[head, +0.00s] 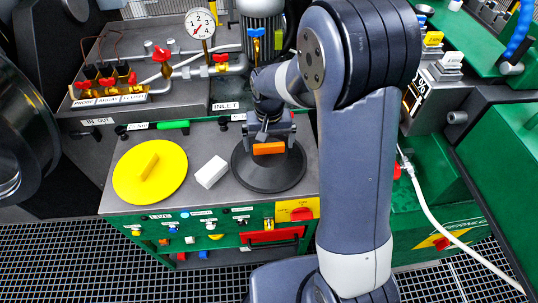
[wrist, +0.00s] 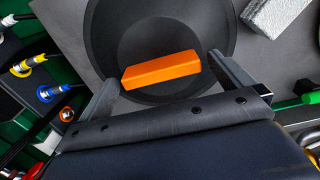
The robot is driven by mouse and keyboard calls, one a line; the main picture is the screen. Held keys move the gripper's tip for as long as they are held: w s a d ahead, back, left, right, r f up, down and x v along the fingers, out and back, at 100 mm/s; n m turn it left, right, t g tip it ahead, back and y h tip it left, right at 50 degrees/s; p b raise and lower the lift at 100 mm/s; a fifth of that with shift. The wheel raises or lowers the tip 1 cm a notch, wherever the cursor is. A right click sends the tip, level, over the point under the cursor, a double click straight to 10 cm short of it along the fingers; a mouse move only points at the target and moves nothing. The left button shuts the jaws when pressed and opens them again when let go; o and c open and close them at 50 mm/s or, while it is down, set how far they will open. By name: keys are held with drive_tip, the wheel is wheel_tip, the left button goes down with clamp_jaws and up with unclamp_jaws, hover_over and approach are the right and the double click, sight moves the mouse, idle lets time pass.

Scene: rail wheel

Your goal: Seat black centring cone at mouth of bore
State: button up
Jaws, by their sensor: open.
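The black centring cone (head: 262,182) is a wide black disc with an orange grip bar (head: 269,148), lying on the grey bench top. It also fills much of the wrist view (wrist: 115,35), its orange bar (wrist: 160,71) near the middle. My gripper (wrist: 163,69) is open, with one finger near each end of the bar. I cannot tell whether the fingers touch it. In the head view my gripper (head: 268,137) is over the cone, pointing down. A large dark wheel-like body (head: 30,110) stands at the far left; the mouth of a bore is not clearly visible.
A yellow disc with a yellow bar (head: 130,185) and a white block (head: 211,171) lie left of the cone. Pipes, red valves and a gauge (head: 201,23) stand behind. Knobs line the bench front (head: 190,235). A white hose (head: 450,232) runs at right.

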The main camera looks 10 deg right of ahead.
drive_tip(key=shift+f, duration=0.75)
drive_tip(key=shift+c, duration=0.3)
drive_tip(key=shift+r, duration=0.1)
drive_tip(key=c, duration=1.9)
wheel_tip(320, 180, up, 10)
drive_tip(key=shift+r, duration=0.1)
